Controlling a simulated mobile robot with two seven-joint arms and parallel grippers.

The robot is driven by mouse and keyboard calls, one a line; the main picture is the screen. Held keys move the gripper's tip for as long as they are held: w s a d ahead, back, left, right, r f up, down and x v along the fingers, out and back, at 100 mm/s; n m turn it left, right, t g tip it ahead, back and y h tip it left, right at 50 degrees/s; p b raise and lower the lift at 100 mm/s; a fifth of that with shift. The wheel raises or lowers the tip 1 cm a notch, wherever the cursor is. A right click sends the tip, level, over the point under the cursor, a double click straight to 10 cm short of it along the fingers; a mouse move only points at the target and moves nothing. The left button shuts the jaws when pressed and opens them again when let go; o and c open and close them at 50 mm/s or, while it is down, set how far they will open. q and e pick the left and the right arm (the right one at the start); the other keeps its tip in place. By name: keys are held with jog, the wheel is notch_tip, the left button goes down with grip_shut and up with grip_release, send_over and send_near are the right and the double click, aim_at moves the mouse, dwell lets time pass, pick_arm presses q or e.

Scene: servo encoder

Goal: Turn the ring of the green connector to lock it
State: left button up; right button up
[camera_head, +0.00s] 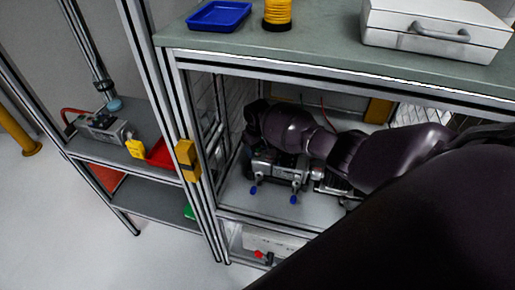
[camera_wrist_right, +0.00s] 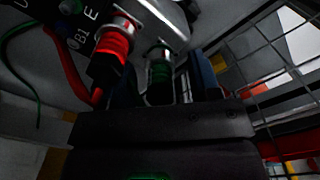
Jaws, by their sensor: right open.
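The green connector (camera_wrist_right: 160,72) shows in the right wrist view, with a dark green ribbed ring and a metal end plugged into a grey housing (camera_wrist_right: 160,18). My right gripper (camera_wrist_right: 165,85) is open, with one bluish finger on each side of the green connector. I cannot tell whether the fingers touch it. In the head view my right arm reaches into the framed bay, and its fingertips are hidden there. The green connector cannot be made out in the head view. My left gripper is not in view.
A red connector (camera_wrist_right: 113,42) with a red cable sits close left of the green one. A wire mesh (camera_wrist_right: 285,70) stands at the right. In the head view, a device with blue-tipped parts (camera_head: 275,165) sits on the bay's shelf (camera_head: 240,205), below my arm.

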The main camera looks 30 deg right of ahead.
notch_tip(320, 180, up, 9)
jog(key=shift+r+p, duration=0.1)
jog(key=shift+p, duration=0.95)
jog(key=shift+r, duration=0.75)
